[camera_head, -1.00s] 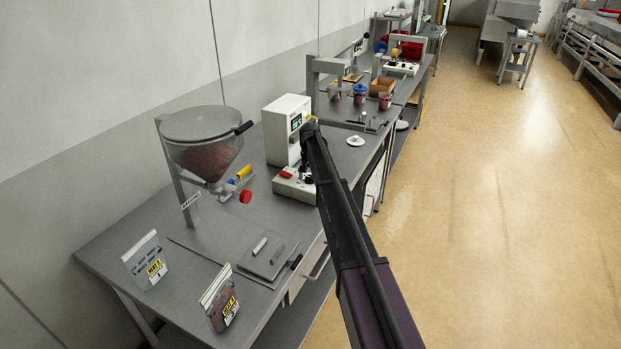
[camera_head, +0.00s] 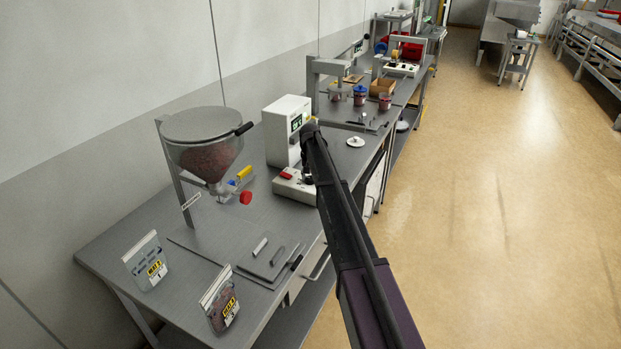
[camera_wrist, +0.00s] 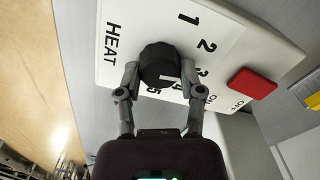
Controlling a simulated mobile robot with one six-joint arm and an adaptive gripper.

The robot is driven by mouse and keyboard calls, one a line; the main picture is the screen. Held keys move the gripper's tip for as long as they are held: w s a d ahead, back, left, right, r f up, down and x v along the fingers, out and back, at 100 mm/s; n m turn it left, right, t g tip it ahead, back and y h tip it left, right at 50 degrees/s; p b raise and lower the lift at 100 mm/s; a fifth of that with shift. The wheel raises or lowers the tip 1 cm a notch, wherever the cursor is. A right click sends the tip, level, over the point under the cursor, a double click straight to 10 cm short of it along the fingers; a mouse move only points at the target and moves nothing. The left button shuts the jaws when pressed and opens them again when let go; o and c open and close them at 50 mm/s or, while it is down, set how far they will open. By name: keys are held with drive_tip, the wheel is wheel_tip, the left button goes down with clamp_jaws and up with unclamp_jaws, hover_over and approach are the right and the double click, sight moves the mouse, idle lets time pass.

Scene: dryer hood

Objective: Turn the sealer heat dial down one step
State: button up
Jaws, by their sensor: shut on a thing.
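The sealer (camera_head: 285,135) is a white box with a low white control base on the steel bench. In the wrist view its panel (camera_wrist: 128,20) reads HEAT, with numbers from 1 to 5 around a round black dial (camera_wrist: 158,58). My gripper (camera_wrist: 161,76) is shut on the dial, one finger on each side. A pale mark shows on the dial's lower part, toward the 4 and 5 side.
A red rocker switch (camera_wrist: 252,83) marked OFF sits beside the dial; it shows as a red spot in the head view (camera_head: 287,173). A hopper (camera_head: 205,150) with a red-knobbed valve stands left. Two labelled pouches (camera_head: 146,262) (camera_head: 220,302) stand at the front. The aisle floor at right is clear.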

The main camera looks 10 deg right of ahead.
drive_tip(key=shift+a+n, duration=0.1)
drive_tip(key=shift+n, duration=3.1)
drive_tip(key=o, duration=1.2)
drive_tip(key=shift+c, duration=0.2)
drive_tip(key=shift+m, duration=0.4)
